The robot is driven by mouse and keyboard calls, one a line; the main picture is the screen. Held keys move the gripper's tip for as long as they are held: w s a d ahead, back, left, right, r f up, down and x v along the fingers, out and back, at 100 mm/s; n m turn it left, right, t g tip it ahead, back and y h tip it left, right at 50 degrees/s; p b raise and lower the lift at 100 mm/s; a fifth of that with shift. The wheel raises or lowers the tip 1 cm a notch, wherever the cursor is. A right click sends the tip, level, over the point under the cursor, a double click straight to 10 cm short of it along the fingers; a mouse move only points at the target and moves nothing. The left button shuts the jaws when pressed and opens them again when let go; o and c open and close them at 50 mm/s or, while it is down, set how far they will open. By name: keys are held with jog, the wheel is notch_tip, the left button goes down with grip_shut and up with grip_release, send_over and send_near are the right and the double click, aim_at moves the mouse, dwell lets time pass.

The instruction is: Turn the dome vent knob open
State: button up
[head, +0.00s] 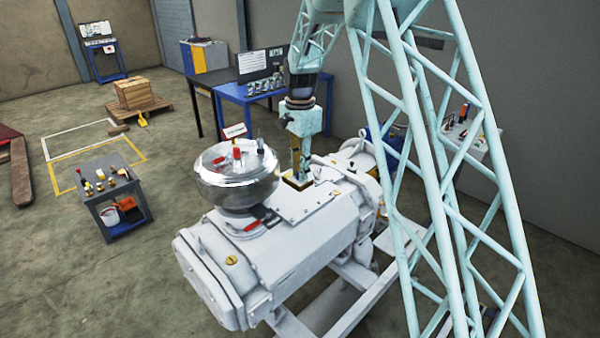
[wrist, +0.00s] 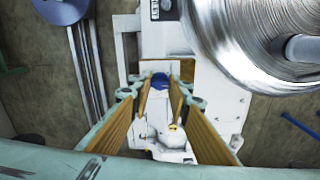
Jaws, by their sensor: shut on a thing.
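The shiny metal dome (head: 237,185) sits on the pale pump body, and fills the upper right of the wrist view (wrist: 245,40). A red knob (head: 237,153) stands on its top, with a darker upright post (head: 260,147) beside it. I cannot tell which is the vent knob. My gripper (head: 299,170) points down just right of the dome, apart from the red knob. In the wrist view its brown fingers (wrist: 161,90) are shut on a small blue round piece (wrist: 160,80). The fingers partly hide this piece.
The white pump body (head: 300,240) lies under the dome and gripper. A brass-coloured frame (head: 297,183) is on it below my gripper. A small tool cart (head: 105,188) stands left, a blue table (head: 255,95) behind. The floor between cart and pump is clear.

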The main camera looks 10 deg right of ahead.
jog(key=m, duration=0.4)
jog(key=shift+m+b, duration=0.4)
jog(key=shift+m, duration=1.1)
jog(key=o, duration=0.9)
jog(key=shift+r, duration=0.15)
jog(key=shift+r, duration=5.85)
